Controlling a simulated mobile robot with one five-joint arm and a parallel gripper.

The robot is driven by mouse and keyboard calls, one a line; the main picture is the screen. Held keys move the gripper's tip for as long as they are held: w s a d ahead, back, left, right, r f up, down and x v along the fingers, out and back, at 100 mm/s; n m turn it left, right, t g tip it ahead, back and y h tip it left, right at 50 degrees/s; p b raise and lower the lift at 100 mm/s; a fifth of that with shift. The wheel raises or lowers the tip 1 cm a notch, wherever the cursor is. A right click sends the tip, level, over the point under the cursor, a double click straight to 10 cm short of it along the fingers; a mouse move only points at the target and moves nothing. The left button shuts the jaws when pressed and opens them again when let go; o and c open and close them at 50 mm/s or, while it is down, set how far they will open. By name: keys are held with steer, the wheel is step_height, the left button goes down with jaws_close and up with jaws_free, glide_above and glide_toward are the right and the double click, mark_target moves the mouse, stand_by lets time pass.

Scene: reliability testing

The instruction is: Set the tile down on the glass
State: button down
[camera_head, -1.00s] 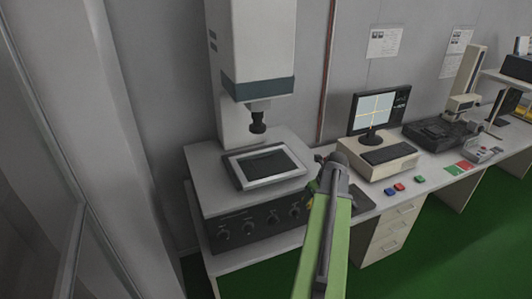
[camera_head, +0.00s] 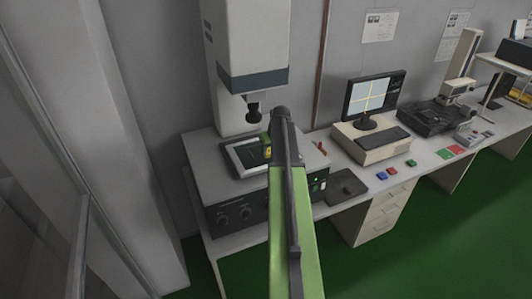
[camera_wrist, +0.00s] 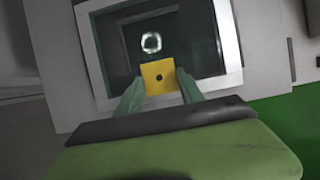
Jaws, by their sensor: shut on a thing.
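A yellow square tile (camera_wrist: 159,71) with a dark spot in its middle is pinched between the two green fingers of my gripper (camera_wrist: 158,83) in the wrist view. The glass (camera_wrist: 207,42) is a dark panel in a pale frame (camera_wrist: 230,45), and the tile is seen over it. I cannot tell whether the tile touches the glass. A bright ring shows on the glass just beyond the tile. In the head view the glass (camera_head: 246,155) lies on the machine's bed, its right part hidden by my arm. A bit of yellow shows beside my arm there.
The machine's dark lens (camera_head: 254,112) hangs above the glass from a white column (camera_head: 245,35). A monitor (camera_head: 372,100) and keyboard (camera_head: 385,147) stand to the right.

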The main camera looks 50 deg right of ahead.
mark_target(268, 149)
steer(key=shift+w+d, duration=0.25)
steer(key=shift+w, duration=0.35)
steer(key=shift+w+d, duration=0.25)
steer(key=shift+w, duration=0.3)
steer(key=shift+w+d, duration=0.25)
steer(key=shift+w, duration=0.3)
step_height(268, 149, down, 4)
steer(key=b, duration=0.4)
steer(key=shift+s+a, duration=0.1)
steer(key=shift+s, duration=0.05)
steer(key=shift+r, duration=0.25)
steer(key=shift+f, duration=0.1)
steer(key=c, duration=0.7)
jaws_free()
steer(key=shift+c, duration=0.2)
steer(key=p+v, duration=1.1)
steer(key=v, duration=0.1)
steer(key=shift+p, duration=0.3)
